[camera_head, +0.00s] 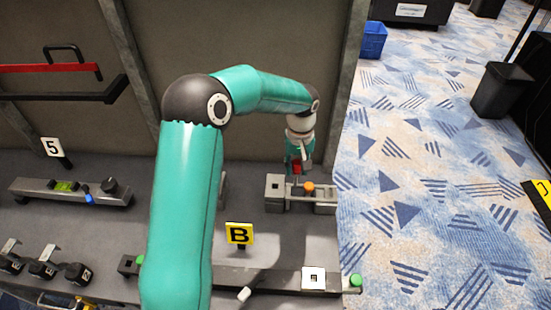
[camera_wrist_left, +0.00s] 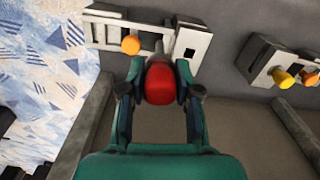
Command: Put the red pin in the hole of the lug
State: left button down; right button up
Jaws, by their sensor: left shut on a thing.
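My left gripper (camera_head: 298,168) hangs over the grey metal fixture (camera_head: 325,208) at the bench's right edge, at the end of my teal arm. It is shut on the red pin (camera_head: 296,166). In the left wrist view the red pin (camera_wrist_left: 159,84) has a rounded red head between the two fingers, and its grey shank points at the fixture. A light grey block (camera_wrist_left: 200,42) with a dark square opening is beside the shank and may be the lug; it also shows in the head view (camera_head: 275,182). I cannot tell whether the pin's tip touches anything. My right gripper is out of view.
An orange knob (camera_head: 308,187) sits on the fixture close to the pin. A yellow B sign (camera_head: 239,235) and a long dark bar with a green end (camera_head: 355,281) are nearer. A panel wall (camera_head: 250,50) rises behind. Patterned carpet lies right of the bench.

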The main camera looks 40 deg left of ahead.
pick_arm(q)
jog(key=s+a+f+n+b, duration=0.1)
jog(key=a+f+n+b, duration=0.2)
jog(key=a, duration=0.4)
jog(key=shift+s+f+n+b, duration=0.25)
jog(key=shift+n+b, duration=0.3)
jog(key=shift+n, duration=0.15)
jog(key=shift+f+b, duration=0.3)
jog(key=shift+b, duration=0.1)
dwell(0.8)
jog(key=shift+f, duration=0.25)
jog(key=shift+f+b, duration=0.5)
jog(key=shift+b, duration=0.1)
jog(key=shift+d+f, duration=0.1)
jog(key=shift+f, duration=0.25)
jog(key=shift+f+b, duration=1.25)
